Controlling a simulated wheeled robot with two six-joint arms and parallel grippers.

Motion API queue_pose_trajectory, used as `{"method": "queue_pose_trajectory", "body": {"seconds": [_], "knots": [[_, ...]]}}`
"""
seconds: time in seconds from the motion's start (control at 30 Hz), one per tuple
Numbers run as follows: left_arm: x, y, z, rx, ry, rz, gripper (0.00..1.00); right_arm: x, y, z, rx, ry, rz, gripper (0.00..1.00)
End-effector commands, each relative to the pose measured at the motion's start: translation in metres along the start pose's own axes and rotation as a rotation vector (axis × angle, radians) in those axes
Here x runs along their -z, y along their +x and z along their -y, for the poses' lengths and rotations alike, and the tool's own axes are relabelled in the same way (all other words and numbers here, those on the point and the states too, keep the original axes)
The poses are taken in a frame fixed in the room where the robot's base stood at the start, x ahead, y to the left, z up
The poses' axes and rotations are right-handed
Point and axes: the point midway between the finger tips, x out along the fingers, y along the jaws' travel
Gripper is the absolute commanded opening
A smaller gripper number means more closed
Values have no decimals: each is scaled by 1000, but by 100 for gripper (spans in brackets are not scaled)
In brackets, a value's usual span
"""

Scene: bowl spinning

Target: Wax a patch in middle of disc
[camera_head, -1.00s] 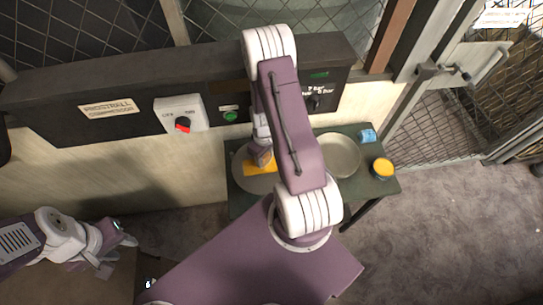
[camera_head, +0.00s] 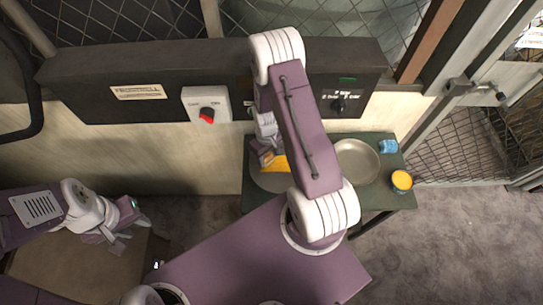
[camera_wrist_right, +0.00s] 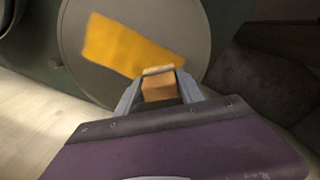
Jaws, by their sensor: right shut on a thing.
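A round grey disc (camera_head: 262,183) lies on the dark green table, partly hidden by my right arm. A yellow patch (camera_head: 281,164) lies across its middle; in the right wrist view this patch (camera_wrist_right: 125,43) is a slanted strip on the disc (camera_wrist_right: 195,45). My right gripper (camera_head: 266,158) is over the disc at the patch's left part. In the right wrist view it is shut on an orange-brown block (camera_wrist_right: 160,88), whose far end is at the patch's lower edge; contact is unclear. My left gripper (camera_head: 118,240) hangs at the lower left, away from the table; its jaw opening is unclear.
A shallow metal bowl (camera_head: 358,162) sits right of the disc. A blue item (camera_head: 388,146) and a yellow-topped tin (camera_head: 401,181) stand at the green table's (camera_head: 405,200) right end. A dark panel with a red switch (camera_head: 207,115) runs behind.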

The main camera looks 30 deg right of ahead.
Motion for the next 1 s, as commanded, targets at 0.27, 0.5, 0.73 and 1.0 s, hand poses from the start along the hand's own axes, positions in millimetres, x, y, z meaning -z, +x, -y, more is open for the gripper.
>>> {"method": "queue_pose_trajectory", "body": {"seconds": [0.27,0.5,0.73,1.0], "knots": [[0,1,0,0,0,0,36,16,2,19,0,-1,0,12],[0,1,0,0,0,0,36,16,2,20,0,1,1,12],[1,-13,0,0,0,0,36,16,-14,19,0,1,0,12],[4,-42,-1,0,0,0,36,16,-49,19,0,0,0,12]]}}
